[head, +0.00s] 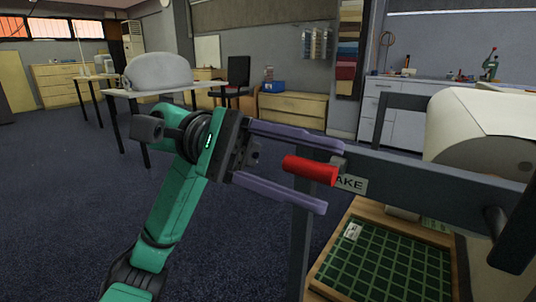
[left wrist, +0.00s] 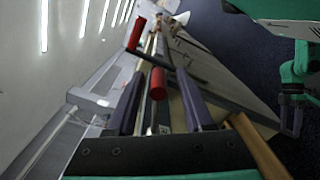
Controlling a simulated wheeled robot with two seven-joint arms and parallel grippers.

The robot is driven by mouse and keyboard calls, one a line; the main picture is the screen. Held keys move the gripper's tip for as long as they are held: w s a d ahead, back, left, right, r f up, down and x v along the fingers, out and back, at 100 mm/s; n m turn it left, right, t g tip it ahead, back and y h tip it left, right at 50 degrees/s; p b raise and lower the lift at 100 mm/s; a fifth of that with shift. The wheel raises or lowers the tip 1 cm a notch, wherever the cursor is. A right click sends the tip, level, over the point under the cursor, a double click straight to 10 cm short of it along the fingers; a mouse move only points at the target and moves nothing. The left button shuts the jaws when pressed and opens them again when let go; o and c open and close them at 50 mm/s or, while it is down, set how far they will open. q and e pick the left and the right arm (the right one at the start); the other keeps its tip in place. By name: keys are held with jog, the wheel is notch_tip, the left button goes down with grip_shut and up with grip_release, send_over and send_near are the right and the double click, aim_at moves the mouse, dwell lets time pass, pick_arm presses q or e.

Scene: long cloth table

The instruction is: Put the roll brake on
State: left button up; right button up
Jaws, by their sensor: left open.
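The red brake handle (head: 310,170) sticks out from the end of the dark roll frame, beside a label (head: 350,184) of which only "AKE" shows. My left gripper (head: 331,178) is open, with one purple finger above the handle and one below it. A gap shows between each finger and the handle. In the left wrist view the handle (left wrist: 157,85) stands between the two fingers of the gripper (left wrist: 160,76).
A cream roll (head: 480,130) sits on the frame (head: 430,172) to the right. A second red grip (left wrist: 136,34) on a dark arm lies beyond in the left wrist view. A wooden tray with a green grid mat (head: 455,262) is below. Open floor lies left.

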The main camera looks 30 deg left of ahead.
pick_arm(q)
jog(key=a+p, duration=0.1)
jog(key=a, duration=1.3)
jog(key=shift+w+a+p, duration=0.3)
jog(key=shift+w, duration=0.15)
